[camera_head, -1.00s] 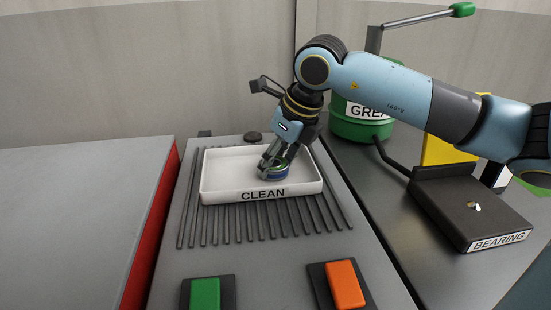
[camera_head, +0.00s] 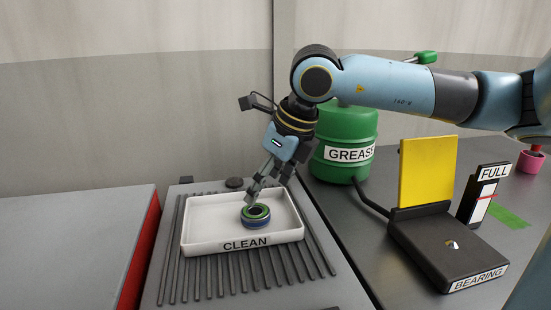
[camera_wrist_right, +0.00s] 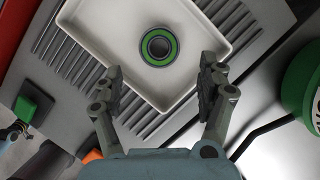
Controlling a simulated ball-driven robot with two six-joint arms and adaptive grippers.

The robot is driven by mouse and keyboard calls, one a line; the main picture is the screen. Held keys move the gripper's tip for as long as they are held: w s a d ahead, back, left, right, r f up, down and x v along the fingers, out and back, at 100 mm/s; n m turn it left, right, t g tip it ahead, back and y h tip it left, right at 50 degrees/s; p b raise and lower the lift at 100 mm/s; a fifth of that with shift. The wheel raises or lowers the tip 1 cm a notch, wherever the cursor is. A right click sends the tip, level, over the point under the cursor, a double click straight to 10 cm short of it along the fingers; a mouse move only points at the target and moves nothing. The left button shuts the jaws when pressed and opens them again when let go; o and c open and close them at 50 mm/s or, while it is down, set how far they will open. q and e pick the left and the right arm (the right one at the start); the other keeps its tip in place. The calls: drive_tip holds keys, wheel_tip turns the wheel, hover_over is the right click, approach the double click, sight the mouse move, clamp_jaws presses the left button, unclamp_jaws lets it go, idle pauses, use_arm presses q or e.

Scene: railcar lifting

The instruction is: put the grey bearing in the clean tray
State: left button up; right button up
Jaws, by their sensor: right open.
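The bearing (camera_head: 256,215) lies flat inside the white tray labelled CLEAN (camera_head: 200,243), right of the tray's middle. It shows a green ring face and a blue-grey outer side; the right wrist view shows it (camera_wrist_right: 158,46) with a dark centre hole. My right gripper (camera_head: 255,194) is just above the bearing, apart from it. In the right wrist view its two fingers (camera_wrist_right: 163,75) are spread with nothing between them. My left gripper is not in view.
The tray stands on a ribbed grey surface. A green GREASE drum (camera_head: 346,145) stands behind right. A black BEARING stand (camera_head: 430,245) with a yellow plate (camera_head: 427,172) and a FULL gauge (camera_head: 484,195) are at the right. A grey red-sided surface (camera_head: 75,240) is at left.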

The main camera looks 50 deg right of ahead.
drive_tip(key=p+v, duration=0.3)
drive_tip(key=v, duration=0.2)
drive_tip(key=shift+a, duration=0.1)
idle(0.7)
